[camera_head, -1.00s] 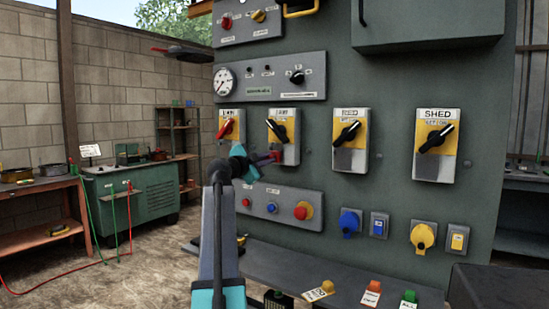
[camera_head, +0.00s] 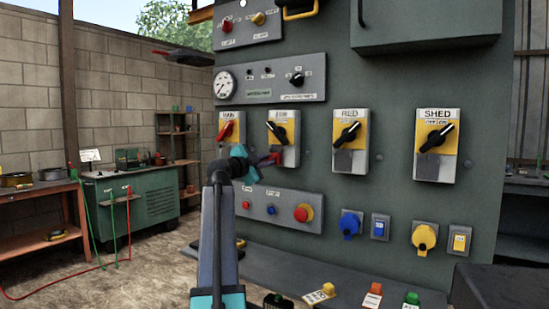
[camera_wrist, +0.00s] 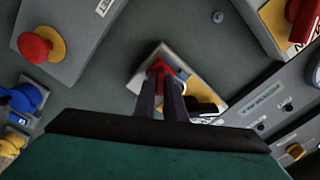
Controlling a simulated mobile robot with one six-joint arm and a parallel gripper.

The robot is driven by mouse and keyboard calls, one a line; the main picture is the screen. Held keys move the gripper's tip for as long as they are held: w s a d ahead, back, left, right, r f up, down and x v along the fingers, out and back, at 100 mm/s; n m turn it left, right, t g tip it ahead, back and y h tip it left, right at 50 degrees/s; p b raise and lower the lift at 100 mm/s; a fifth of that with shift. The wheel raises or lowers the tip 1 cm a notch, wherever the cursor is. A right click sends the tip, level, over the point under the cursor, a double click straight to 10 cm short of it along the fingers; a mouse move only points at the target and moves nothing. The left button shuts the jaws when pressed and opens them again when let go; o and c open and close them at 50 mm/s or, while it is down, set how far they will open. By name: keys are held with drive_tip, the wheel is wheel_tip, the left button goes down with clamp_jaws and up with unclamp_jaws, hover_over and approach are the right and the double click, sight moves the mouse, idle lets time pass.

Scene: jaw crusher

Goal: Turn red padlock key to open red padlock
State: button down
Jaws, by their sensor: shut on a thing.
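My gripper (camera_head: 268,161) reaches to the lower part of the second switch box from the left (camera_head: 283,138), which has a yellow plate and a black knob. In the wrist view its two dark fingers (camera_wrist: 162,90) are shut on a small red piece (camera_wrist: 160,69) at the box's grey lower end. The red piece also shows at the fingertips in the head view (camera_head: 277,156). I take it to be the red padlock key or padlock; the fingers hide much of it, and key and lock cannot be told apart. The box's black knob (camera_wrist: 204,106) lies beside the fingers.
The MAIN switch with a red knob (camera_head: 227,129) is left of this box. The RED (camera_head: 348,137) and SHED (camera_head: 436,140) switches are to the right. A button panel with a red button (camera_head: 303,214) sits below my gripper. Tagged padlocks (camera_head: 320,293) lie on the shelf below.

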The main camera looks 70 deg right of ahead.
drive_tip(key=shift+d, duration=0.1)
drive_tip(key=c, duration=1.7)
unclamp_jaws()
drive_tip(key=shift+s, duration=0.1)
drive_tip(key=shift+c, duration=0.2)
drive_tip(key=b+v, duration=0.2)
drive_tip(key=v, duration=0.6)
idle(0.4)
idle(0.5)
